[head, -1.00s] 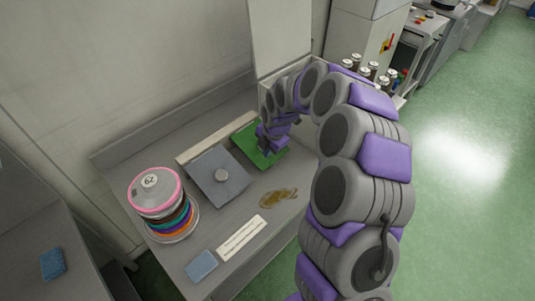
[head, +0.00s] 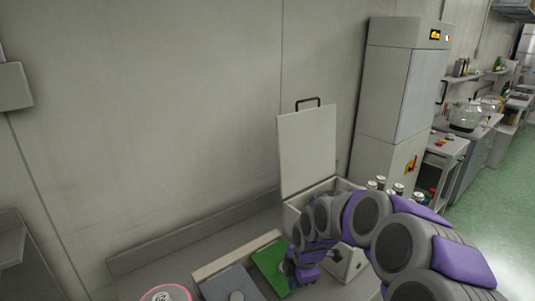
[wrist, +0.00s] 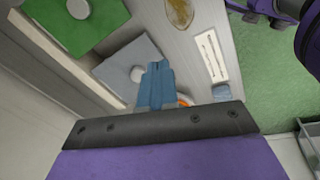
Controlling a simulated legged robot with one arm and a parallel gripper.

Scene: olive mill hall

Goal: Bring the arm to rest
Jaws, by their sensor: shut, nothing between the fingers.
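My gripper (head: 298,276) is at the lower middle of the head view, in front of the right edge of the green plate (head: 265,258). In the wrist view my gripper (wrist: 155,82) shows blue fingers closed together with nothing between them. The fingers overlap the lower edge of the grey plate (wrist: 122,58) in the picture; the green plate (wrist: 95,32) is to the upper left. My arm bends in from the lower right of the head view and hides part of the counter.
An open box with a raised lid (head: 308,155) stands behind my arm. Several bottles (head: 397,190) and a tall cabinet (head: 400,95) are at right. A pink-rimmed disc (head: 165,290) is cut off below. A white label (wrist: 211,57) and blue sponge (wrist: 222,92) lie on the counter.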

